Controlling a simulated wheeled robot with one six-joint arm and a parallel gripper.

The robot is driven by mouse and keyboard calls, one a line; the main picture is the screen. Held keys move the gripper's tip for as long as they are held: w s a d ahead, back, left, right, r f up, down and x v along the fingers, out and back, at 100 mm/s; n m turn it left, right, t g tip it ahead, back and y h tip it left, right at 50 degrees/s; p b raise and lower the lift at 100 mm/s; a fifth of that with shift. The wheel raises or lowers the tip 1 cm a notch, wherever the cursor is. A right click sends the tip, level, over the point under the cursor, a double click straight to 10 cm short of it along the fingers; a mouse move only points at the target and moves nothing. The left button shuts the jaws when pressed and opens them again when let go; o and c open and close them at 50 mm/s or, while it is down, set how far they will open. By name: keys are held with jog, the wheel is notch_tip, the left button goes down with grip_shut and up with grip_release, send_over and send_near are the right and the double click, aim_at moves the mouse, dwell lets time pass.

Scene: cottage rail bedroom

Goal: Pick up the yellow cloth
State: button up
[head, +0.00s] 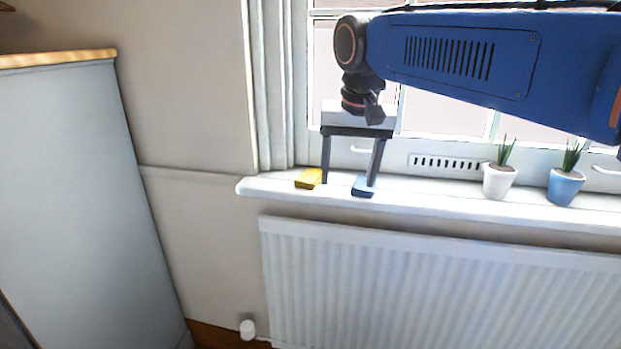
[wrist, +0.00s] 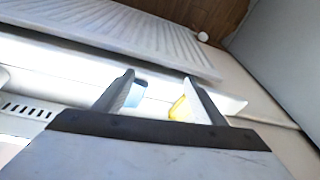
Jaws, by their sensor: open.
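The yellow cloth (head: 308,179) is a small folded piece near the left end of the white windowsill. A similar blue piece (head: 363,187) lies to its right. My gripper (head: 349,182) is open and points down over the sill. In the head view its left finger is at the yellow cloth's right edge and its right finger is over the blue piece. In the wrist view, the yellow cloth (wrist: 180,108) shows partly hidden by the right finger, and the blue piece (wrist: 134,97) by the left finger. I cannot tell whether the fingers touch either one. The gripper holds nothing.
A white pot (head: 498,182) and a blue pot (head: 565,187), each with a plant, stand farther right on the windowsill (head: 430,190). The window is close behind. A white radiator (head: 430,285) is below, and a grey cabinet (head: 75,190) stands at the left.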

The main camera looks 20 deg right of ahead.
jog(key=w+a+r+m+g, duration=0.1)
jog(key=w+a+r+m, duration=0.4)
jog(key=w+r, duration=0.75)
jog(key=n, duration=0.1)
send_over(310, 172)
jog(key=a, duration=0.1)
jog(key=shift+h, duration=0.4)
jog(key=f, duration=1.2)
jog(key=shift+s+a+f, duration=0.1)
jog(key=shift+s+f, duration=0.3)
jog(key=shift+w+d+f, duration=0.15)
jog(key=shift+d+f, duration=0.05)
jog(key=shift+f, duration=0.65)
jog(key=shift+w+d+f, duration=0.15)
jog(key=shift+d+f, duration=0.1)
jog(key=shift+f, duration=0.65)
jog(key=shift+w+d+f, duration=0.15)
jog(key=shift+d+f, duration=0.05)
jog(key=shift+f, duration=0.65)
jog(key=c, duration=1.1)
